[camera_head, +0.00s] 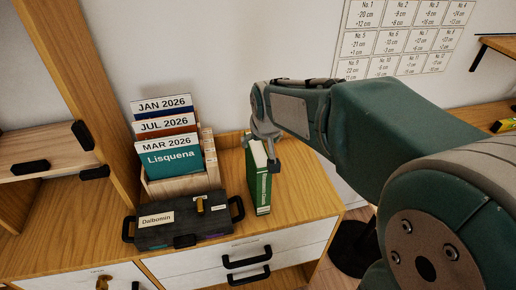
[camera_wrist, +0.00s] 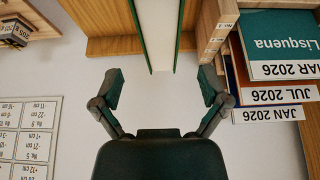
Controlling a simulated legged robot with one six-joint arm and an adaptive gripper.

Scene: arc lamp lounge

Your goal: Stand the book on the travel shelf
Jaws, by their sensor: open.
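A green book (camera_head: 258,178) with pale pages stands upright on the wooden cabinet top, to the right of a file holder. It also shows at the top of the wrist view (camera_wrist: 159,35), pages towards me. My gripper (camera_head: 262,140) is at the book's upper end in the head view, partly hidden by my arm. In the wrist view my gripper (camera_wrist: 160,85) is open, one finger on either side of the book's near end, with gaps to both sides. I cannot tell which shelf is the travel shelf; no such label is readable.
A wooden holder (camera_head: 182,184) carries dated folders (camera_head: 168,155) left of the book. A dark case (camera_head: 180,220) labelled Dalbomin lies in front of it. Open wooden shelving (camera_head: 85,60) stands at left. A wall chart (camera_head: 405,38) and a small shelf (camera_head: 498,46) are at right.

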